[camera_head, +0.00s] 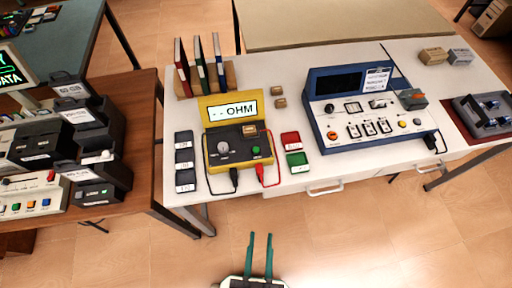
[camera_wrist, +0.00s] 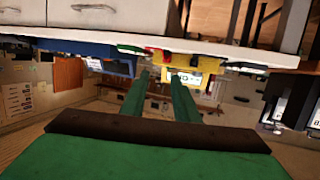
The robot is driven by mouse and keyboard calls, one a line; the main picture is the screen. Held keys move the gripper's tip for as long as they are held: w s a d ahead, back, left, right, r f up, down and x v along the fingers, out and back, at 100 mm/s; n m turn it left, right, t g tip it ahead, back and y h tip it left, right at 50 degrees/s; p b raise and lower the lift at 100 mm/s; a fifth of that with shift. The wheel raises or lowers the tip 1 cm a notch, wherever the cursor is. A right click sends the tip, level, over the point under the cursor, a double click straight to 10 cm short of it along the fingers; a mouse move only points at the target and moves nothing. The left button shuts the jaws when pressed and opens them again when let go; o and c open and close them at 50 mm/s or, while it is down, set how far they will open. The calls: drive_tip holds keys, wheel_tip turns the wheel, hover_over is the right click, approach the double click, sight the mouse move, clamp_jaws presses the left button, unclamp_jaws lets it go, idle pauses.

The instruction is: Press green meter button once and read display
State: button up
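The yellow meter (camera_head: 212,152) stands on the white table. Its lit display (camera_head: 232,111) reads "-- OHM". The green button (camera_head: 256,150) is on the right of its dark panel, beside a grey knob (camera_head: 223,148). A black lead and a red lead come from its front. My gripper (camera_head: 261,236) is in front of the table edge, below the meter in the picture, empty with its two teal fingers apart. In the wrist view, which looks upside down, the meter (camera_wrist: 186,59) is beyond the fingertips and the green button cannot be made out.
A blue instrument (camera_head: 318,122) stands right of the meter. Red (camera_head: 290,138) and green (camera_head: 297,160) blocks lie between them. Dark labelled blocks (camera_head: 184,158) are at the left, with books (camera_head: 200,65) behind. A brown table (camera_head: 146,110) holds other devices. Floor around my gripper is clear.

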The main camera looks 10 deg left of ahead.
clamp_jaws()
idle(1.4)
